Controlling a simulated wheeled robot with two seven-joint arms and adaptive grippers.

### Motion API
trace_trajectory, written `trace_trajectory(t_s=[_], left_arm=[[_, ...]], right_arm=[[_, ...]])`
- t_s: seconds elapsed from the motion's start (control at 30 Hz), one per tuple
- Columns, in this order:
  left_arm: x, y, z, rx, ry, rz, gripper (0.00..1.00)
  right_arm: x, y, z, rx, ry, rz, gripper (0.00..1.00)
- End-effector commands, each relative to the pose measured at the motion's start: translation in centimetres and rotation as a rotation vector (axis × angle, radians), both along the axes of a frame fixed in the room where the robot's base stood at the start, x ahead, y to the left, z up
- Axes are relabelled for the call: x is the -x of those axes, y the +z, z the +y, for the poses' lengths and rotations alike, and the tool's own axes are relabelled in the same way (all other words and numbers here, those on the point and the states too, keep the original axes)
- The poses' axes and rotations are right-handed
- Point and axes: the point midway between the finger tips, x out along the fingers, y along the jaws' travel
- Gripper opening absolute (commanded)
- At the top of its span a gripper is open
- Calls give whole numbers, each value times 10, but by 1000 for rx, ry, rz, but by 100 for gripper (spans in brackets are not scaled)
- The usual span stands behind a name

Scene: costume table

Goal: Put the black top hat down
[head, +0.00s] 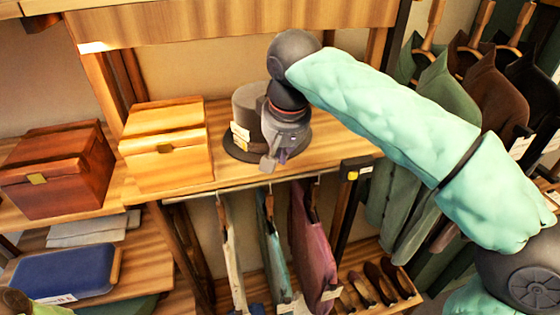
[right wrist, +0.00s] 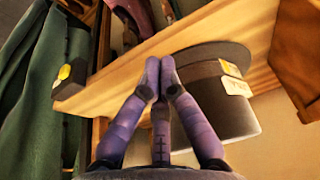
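The top hat (head: 249,105) looks dark grey and stands upright on the wooden shelf (head: 190,190), brim down, with pale tags on its side. My right gripper (head: 276,161) points down at the hat's front right and hides part of the crown and brim. In the right wrist view the hat (right wrist: 222,105) is right of the fingers. The fingertips (right wrist: 161,64) are close together at the brim's edge; whether the brim is between them is not clear. My left gripper is not in view.
A light wooden box (head: 165,150) stands left of the hat, and a red-brown box (head: 55,175) farther left. Garments (head: 312,240) hang from a rail below the shelf's front edge. Coats (head: 440,100) hang at the right. The shelf right of the hat is clear.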

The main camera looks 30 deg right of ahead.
Motion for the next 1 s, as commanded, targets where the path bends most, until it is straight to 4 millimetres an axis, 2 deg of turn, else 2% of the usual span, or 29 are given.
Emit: trace_trajectory(t_s=[0.3, 0.43, 0.6, 1.0], left_arm=[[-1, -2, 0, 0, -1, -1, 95], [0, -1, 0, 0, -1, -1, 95], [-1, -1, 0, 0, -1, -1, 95], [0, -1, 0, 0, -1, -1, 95]], right_arm=[[14, 48, 5, 0, 2, -1, 0], [18, 63, 5, 1, 2, 1, 0], [21, 70, 6, 1, 0, 3, 0], [21, 71, 5, 1, 0, 3, 0]])
